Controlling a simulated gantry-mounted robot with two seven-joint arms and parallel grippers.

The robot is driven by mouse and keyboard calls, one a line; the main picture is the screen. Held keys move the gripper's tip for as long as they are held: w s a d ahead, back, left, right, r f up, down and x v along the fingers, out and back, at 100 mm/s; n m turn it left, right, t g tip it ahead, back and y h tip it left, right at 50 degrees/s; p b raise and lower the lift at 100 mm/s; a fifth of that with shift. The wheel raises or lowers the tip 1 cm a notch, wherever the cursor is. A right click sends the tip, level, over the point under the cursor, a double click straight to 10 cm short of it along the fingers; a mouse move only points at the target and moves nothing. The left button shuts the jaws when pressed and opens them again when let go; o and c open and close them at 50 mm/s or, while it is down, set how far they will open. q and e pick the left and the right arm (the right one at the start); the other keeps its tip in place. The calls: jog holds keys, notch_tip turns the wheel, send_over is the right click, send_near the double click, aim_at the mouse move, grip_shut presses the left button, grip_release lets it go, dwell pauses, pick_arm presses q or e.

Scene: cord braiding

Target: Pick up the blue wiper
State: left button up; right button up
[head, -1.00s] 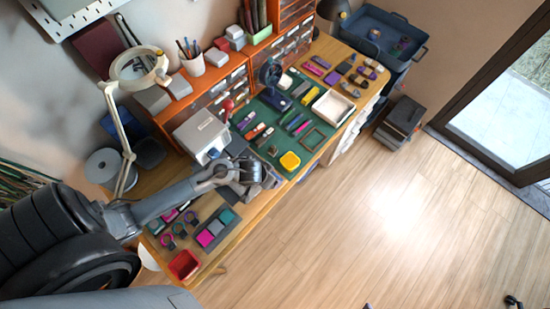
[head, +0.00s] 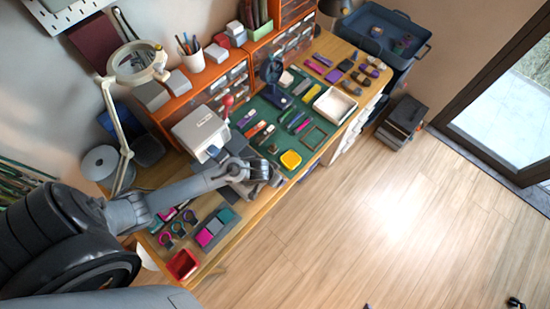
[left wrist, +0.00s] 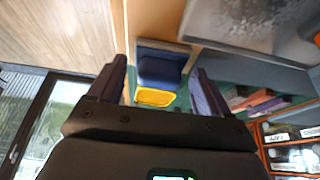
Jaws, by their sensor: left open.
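A dark blue block (left wrist: 160,68), which looks like the blue wiper, shows between my fingers in the left wrist view, just beyond a yellow item (left wrist: 155,97). My left gripper (left wrist: 158,78) is open, with one finger on each side of the block and nothing held. I cannot tell how far the fingers are from it. In the head view my left gripper (head: 274,177) is over the front part of the workbench, beside the yellow item (head: 290,159). My gripper and wrist seem to hide the blue block there. My right gripper is not in view.
A green mat (head: 318,137) holds several coloured tools and strips. A white machine (head: 201,133) stands close behind my left wrist. A magnifier lamp (head: 137,63), a red bin (head: 183,264) and a white tray (head: 335,104) are on the bench. Open floor (head: 400,220) lies in front.

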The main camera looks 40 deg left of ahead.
pick_arm(q)
jog(key=c, duration=0.8)
jog(key=shift+r, duration=0.1)
jog(key=shift+r, duration=0.45)
jog(key=r, duration=0.1)
jog(key=r+p, duration=0.1)
jog(key=r, duration=0.1)
jog(key=shift+w+d+r, duration=0.1)
jog(key=shift+d+r, duration=0.1)
jog(key=shift+r, duration=0.1)
jog(key=w+d+r, duration=0.1)
jog(key=d+r, duration=0.1)
jog(key=d, duration=0.1)
jog(key=w+d+r, duration=0.2)
jog(key=d, duration=0.2)
jog(key=w+d+r, duration=0.1)
jog(key=d+r, duration=0.1)
jog(key=d, duration=0.1)
jog(key=shift+w+d+r, duration=0.15)
jog(key=shift+d+r, duration=0.05)
jog(key=o, duration=0.4)
jog(key=c, duration=0.3)
jog(key=shift+d, duration=0.1)
